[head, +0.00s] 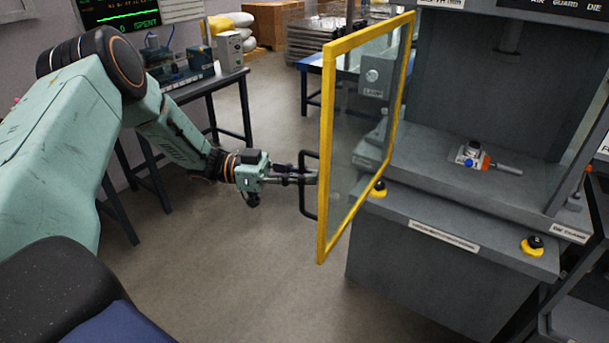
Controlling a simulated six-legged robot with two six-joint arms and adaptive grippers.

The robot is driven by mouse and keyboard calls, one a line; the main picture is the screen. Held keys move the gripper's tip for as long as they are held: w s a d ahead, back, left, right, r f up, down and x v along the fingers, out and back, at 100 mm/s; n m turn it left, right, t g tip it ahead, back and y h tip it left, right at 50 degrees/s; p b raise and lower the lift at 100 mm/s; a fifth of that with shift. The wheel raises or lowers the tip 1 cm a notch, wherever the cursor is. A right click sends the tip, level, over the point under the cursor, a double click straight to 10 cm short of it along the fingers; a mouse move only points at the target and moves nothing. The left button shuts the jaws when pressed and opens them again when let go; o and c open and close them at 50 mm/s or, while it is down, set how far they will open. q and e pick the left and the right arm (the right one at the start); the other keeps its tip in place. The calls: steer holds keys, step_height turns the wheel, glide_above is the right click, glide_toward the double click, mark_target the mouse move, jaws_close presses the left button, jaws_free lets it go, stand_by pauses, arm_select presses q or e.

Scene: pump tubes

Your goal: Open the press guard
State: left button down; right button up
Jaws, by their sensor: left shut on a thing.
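The press guard (323,165) is a clear panel in a yellow frame. It stands swung out from the left side of the grey press (440,255), and the press opening is uncovered. A dark handle (303,205) sits on the outer side of the guard, near its free edge. My left gripper (300,178) reaches in from the left and is shut on this handle; the fingertips are small and partly hidden by the handle. My right gripper is not in view.
Inside the press lies a small die part (472,155) with an orange piece and a rod. Yellow-and-black buttons (532,245) sit on the press front. A dark workbench (205,85) stands behind my left arm. The floor left of the guard is clear.

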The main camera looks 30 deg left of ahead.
arm_select(q)
steer(key=shift+s+f, duration=0.1)
steer(key=shift+f, duration=0.05)
steer(key=c, duration=1.5)
jaws_free()
steer(key=shift+s+a, duration=0.1)
steer(key=shift+c, duration=0.2)
steer(key=shift+o, duration=0.6)
steer(key=shift+a, duration=0.1)
steer(key=v, duration=1.1)
steer(key=shift+a, duration=0.3)
steer(key=shift+s, duration=0.1)
